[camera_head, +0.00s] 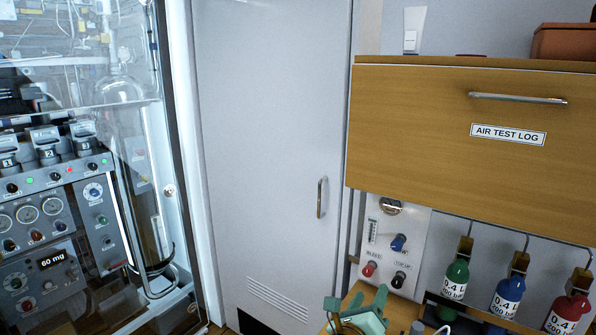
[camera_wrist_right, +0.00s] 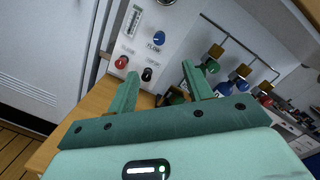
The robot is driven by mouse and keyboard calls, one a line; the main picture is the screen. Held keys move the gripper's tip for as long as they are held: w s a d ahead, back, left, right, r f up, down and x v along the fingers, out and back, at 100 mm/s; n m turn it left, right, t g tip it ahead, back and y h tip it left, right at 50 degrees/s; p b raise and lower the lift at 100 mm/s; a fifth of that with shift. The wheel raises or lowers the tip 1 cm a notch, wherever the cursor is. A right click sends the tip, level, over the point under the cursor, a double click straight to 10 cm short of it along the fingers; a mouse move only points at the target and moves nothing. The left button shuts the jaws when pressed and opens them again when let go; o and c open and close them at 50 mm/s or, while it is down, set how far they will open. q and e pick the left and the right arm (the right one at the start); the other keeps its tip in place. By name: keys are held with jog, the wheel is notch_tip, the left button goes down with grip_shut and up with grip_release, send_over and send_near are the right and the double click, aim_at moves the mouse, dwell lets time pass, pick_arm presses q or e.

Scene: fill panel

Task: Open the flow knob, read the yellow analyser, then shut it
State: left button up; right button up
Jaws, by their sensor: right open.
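The flow knob (camera_head: 398,242) is blue and sits on a pale panel (camera_head: 415,225) under the wooden cabinet. In the right wrist view the blue knob (camera_wrist_right: 158,38) has the label FLOW under it. My right gripper (camera_head: 356,298) is at the bottom of the head view, below and in front of the panel. In the wrist view its jaws (camera_wrist_right: 159,72) are apart and empty, short of the panel and pointing at the knobs. I cannot make out a yellow analyser in either view. My left gripper is out of view.
A red knob (camera_head: 369,268) and a black knob (camera_head: 398,279) sit below the flow knob, beside a small tube gauge (camera_head: 373,231). The wooden AIR TEST LOG cabinet (camera_head: 420,120) overhangs the panel.

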jog(key=s+a+r+n+t+y, duration=0.1)
jog(key=s+a+n+t+y, duration=0.15)
jog(key=n+y, duration=0.5)
jog(key=s+a+r+n+t+y, duration=0.1)
jog(key=s+a+n+t+y, duration=0.2)
jog(key=n, duration=0.8)
jog(key=s+d+f+n+g+y, duration=0.2)
jog(key=s+f+n+g+y, duration=0.2)
jog(key=s+f+n+g, duration=0.8)
jog(key=s+d+n+g+h, duration=0.3)
jog(key=s+d+n+h, duration=0.7)
jog(key=s+d, duration=0.65)
jog(key=s+a+f+g+y, duration=0.2)
jog(key=s+f, duration=0.1)
jog(key=f, duration=1.2)
jog(key=s+a+f+g+y, duration=0.1)
jog(key=s+f+y, duration=0.1)
jog(key=f, duration=1.2)
jog(key=s+f+m+g, duration=0.1)
jog(key=s+f, duration=0.5)
jog(key=s, duration=0.3)
jog(key=s+f+m+g, duration=0.1)
jog(key=s+f+m, duration=0.1)
jog(key=s+f, duration=0.4)
jog(key=s, duration=0.3)
jog(key=shift+s+d+g+y, duration=0.15)
jog(key=shift+d+g+y, duration=0.05)
jog(key=shift+g+y, duration=0.15)
